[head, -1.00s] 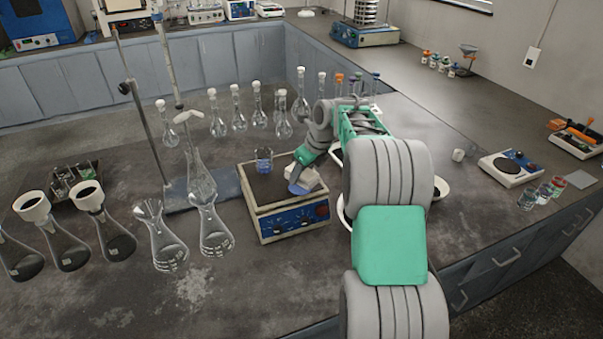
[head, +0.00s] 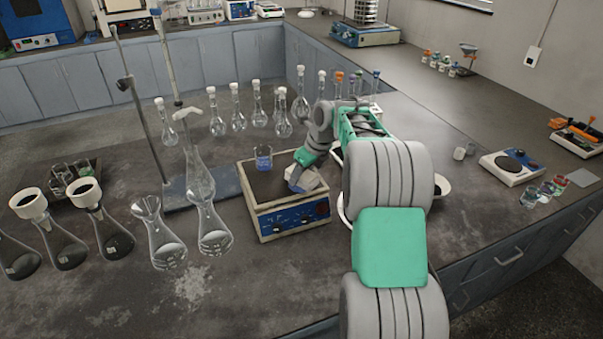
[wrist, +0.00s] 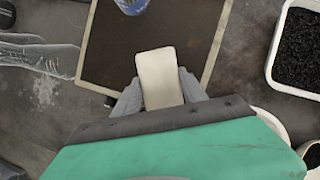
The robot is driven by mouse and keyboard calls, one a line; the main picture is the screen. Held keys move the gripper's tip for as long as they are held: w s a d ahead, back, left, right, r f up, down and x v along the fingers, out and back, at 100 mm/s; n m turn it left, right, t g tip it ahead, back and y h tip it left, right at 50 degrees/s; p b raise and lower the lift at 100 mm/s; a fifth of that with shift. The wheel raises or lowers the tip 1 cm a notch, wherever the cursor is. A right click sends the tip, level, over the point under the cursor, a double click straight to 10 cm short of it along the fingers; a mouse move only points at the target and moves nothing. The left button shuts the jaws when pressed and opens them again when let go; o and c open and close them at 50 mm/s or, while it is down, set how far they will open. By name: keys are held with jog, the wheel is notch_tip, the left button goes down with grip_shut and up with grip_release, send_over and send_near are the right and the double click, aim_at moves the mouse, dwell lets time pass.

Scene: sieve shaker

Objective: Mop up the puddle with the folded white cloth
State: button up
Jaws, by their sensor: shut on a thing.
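The folded white cloth (wrist: 160,78) is pinched between the two fingers of my gripper (wrist: 160,95) in the wrist view. In the head view the cloth (head: 305,178) shows at my gripper (head: 298,178), over the right part of the hotplate (head: 289,216). A small blue patch shows beside the cloth in the head view; I cannot tell for sure whether it is the puddle. I cannot tell whether the cloth touches the hotplate's top.
A beaker with blue liquid (head: 264,158) stands on the hotplate's back left; it also shows in the wrist view (wrist: 131,5). Tall flasks (head: 214,230) stand to the left. A white tray of dark grains (wrist: 299,50) lies to the right.

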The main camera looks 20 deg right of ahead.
jog(key=shift+f, duration=0.5)
